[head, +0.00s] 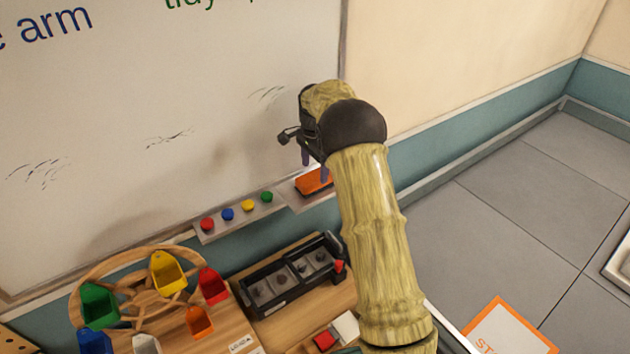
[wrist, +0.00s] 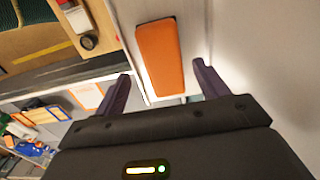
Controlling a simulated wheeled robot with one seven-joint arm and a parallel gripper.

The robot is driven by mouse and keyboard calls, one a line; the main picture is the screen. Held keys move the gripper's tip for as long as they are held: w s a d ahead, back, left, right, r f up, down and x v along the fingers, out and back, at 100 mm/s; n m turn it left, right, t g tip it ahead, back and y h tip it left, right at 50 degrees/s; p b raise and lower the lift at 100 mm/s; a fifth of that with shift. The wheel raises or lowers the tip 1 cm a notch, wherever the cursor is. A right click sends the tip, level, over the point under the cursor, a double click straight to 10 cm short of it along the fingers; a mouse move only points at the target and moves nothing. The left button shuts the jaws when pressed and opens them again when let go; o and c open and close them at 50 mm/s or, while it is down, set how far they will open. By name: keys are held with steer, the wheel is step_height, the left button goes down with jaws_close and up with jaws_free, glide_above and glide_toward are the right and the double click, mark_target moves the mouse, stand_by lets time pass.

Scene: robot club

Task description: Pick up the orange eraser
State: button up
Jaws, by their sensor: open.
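The orange eraser (head: 313,182) lies on the ledge below the whiteboard, near the ledge's right end. In the head view my gripper (head: 314,165) is above and in front of it and hides part of it. In the wrist view the eraser (wrist: 160,58) is long and orange with a dark edge at its far end. My gripper (wrist: 160,88) is open there, with one purple finger on each side of the eraser's near end. The jaws hold nothing. I cannot tell how far the fingertips are above the ledge.
Red, blue, yellow and green magnets (head: 248,205) sit on the ledge (head: 215,232) left of the eraser. The whiteboard (head: 120,110) rises behind. Below are a black tray (head: 290,280) and a wooden wheel (head: 130,290) with coloured scoops. Bare floor (head: 530,190) lies to the right.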

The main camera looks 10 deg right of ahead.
mark_target(315, 175)
steer(key=shift+w+d+f+p, duration=0.15)
steer(key=shift+f+p, duration=0.45)
steer(key=shift+f, duration=0.6)
steer(key=shift+w+f+p, duration=0.15)
steer(key=shift+f+p, duration=0.45)
steer(key=shift+f, duration=0.55)
steer(key=c, duration=1.1)
